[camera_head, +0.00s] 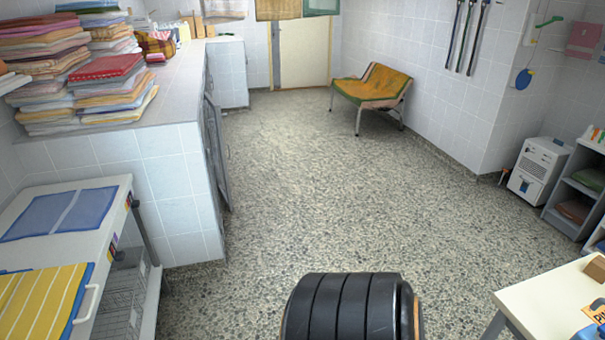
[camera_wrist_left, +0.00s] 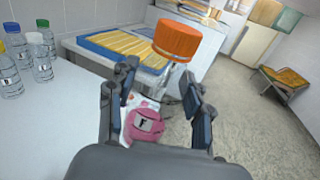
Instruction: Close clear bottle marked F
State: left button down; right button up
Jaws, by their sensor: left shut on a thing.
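A bottle with an orange cap (camera_wrist_left: 177,40) is in the left wrist view. Its neck looks clear, and its body carries a pink and white label (camera_wrist_left: 146,124) with a dark mark that is too small to read surely. My left gripper (camera_wrist_left: 158,104) is shut on this bottle, one finger on each side of it. The bottle looks tilted in the picture, with the orange cap at its upper end. I cannot tell how tightly the cap sits. The bottle's lower end is hidden by the gripper. My right gripper is in neither view.
Several clear bottles with coloured caps (camera_wrist_left: 42,68) stand on a white surface (camera_wrist_left: 45,135) at the left. A yellow striped towel (camera_head: 40,300) lies on a white table. Towel stacks (camera_head: 105,90) stand on the tiled counter. The speckled floor (camera_head: 300,200) is mostly free, with a chair (camera_head: 375,87) farther back.

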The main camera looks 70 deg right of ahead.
pick_arm(q)
jog(key=w+a+r+n+t+y, duration=0.2)
jog(key=a+n+t+y, duration=0.2)
jog(key=a+n+y, duration=0.4)
jog(key=a+y, duration=0.3)
jog(key=a, duration=0.3)
jog(key=shift+y, duration=0.3)
